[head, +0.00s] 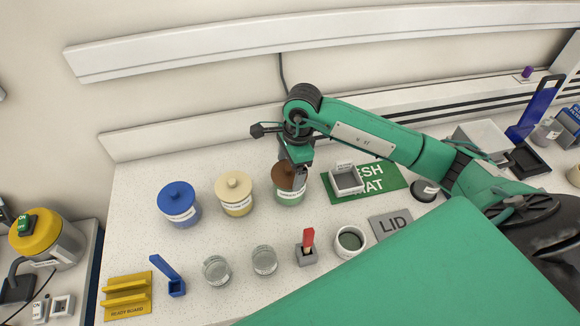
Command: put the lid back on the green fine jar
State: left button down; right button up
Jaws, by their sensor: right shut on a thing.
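A jar with a pale green lower part and a white label (289,198) stands in the back row; the label is too small to read. A brown lid (283,174) is at its mouth; I cannot tell whether it is fully seated. My right gripper (299,177) points down at the jar and is shut on the lid, partly hiding it. The grey LID pad (391,223) is bare. My left gripper is not in view.
A blue-lidded jar (179,203) and a cream-lidded jar (234,193) stand left of it. In front are two glass cups (217,270), a red-handled tool (308,240) and an open white cup (350,241). A grey tray (346,180) sits on the green mat (390,177).

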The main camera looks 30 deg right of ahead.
dwell(0.4)
jog(key=o, duration=0.8)
jog(key=shift+r+p, duration=1.35)
jog(key=shift+r, duration=2.15)
grip_shut()
